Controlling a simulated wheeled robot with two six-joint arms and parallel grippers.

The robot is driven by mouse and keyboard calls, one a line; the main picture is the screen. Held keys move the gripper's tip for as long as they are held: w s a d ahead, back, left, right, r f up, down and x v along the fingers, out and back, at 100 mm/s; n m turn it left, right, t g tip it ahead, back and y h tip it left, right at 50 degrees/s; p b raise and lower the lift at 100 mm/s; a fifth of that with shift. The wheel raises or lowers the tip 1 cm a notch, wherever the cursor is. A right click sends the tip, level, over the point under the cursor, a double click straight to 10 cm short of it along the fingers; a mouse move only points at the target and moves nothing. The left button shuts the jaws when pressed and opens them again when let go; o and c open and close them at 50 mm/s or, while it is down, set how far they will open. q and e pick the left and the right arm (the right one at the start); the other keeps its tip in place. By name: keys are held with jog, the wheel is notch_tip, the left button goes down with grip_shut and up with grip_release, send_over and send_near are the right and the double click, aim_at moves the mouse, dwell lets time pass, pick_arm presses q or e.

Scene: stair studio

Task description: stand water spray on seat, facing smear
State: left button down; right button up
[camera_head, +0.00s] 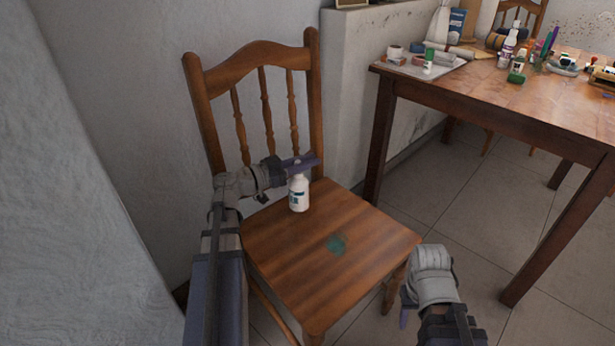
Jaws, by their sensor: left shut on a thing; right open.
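A white bottle with a blue-green label (298,197), which looks like the water spray, is upright at the back of the wooden chair's seat (290,262). My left gripper (300,164) is shut on its top, which the fingers hide, so I cannot tell which way its nozzle faces. The bottle's base appears at the seat surface; I cannot tell whether it bears on it. My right gripper (406,308) is open and empty, low beside the chair's right front.
The chair's slatted back (265,110) rises behind the bottle. A wooden table (510,95) at the right holds several bottles, a tray (420,72) and other small items. A wall stands close on the left. Tiled floor is free between chair and table.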

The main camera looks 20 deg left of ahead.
pick_arm(q)
notch_tip(320, 180, down, 4)
jog(key=b, duration=0.3)
jog(key=shift+r, duration=0.25)
jog(key=shift+f, duration=0.1)
jog(key=c, duration=1.2)
grip_release()
jog(key=shift+f+b, duration=0.1)
jog(key=shift+b, duration=0.25)
jog(key=shift+c, duration=0.2)
jog(key=o, duration=0.5)
jog(key=shift+c, duration=0.2)
jog(key=v, duration=1.2)
jog(key=shift+r, duration=0.2)
